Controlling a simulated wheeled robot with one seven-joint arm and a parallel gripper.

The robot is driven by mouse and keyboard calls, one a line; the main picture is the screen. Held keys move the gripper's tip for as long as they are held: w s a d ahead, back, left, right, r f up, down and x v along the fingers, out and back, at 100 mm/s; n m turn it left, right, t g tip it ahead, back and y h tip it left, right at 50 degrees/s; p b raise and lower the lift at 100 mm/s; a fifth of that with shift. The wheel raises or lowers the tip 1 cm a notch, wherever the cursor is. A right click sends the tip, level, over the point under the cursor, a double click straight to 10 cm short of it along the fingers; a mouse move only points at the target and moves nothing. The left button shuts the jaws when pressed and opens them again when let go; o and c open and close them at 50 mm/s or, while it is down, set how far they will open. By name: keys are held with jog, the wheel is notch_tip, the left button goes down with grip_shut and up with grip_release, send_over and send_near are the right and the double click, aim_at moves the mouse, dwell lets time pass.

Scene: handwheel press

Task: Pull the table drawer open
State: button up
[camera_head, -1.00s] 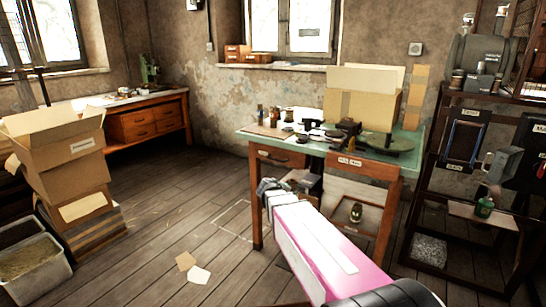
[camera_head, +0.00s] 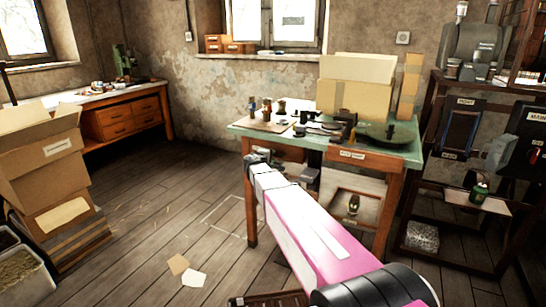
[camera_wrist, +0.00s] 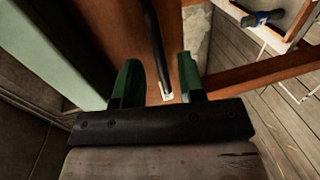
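The table (camera_head: 240,126) has a green top and wooden legs and stands mid-picture in the head view. Its left drawer (camera_head: 290,154) has a brown front, partly hidden behind my gripper (camera_head: 257,161). In the wrist view the brown drawer front (camera_wrist: 110,25) carries a dark bar handle (camera_wrist: 153,45). My gripper (camera_wrist: 158,83) is open there, its green fingers apart on either side of the handle's near end. I cannot tell whether either finger touches it. The drawer looks shut in the head view.
Small bottles, a cardboard box (camera_head: 355,95) and a dark round plate stand on the table. A dark shelf rack (camera_head: 432,190) stands to the right. Cardboard boxes (camera_head: 40,160) are stacked at the left.

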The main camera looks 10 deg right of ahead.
jog(key=shift+x, duration=1.5)
grip_shut()
jog(key=f+v, duration=0.2)
jog(key=v, duration=0.9)
jog(key=f+v, duration=0.2)
jog(key=v, duration=0.9)
jog(key=shift+s+a+f, duration=0.2)
jog(key=shift+s+f, duration=0.05)
jog(key=shift+s, duration=0.15)
grip_release()
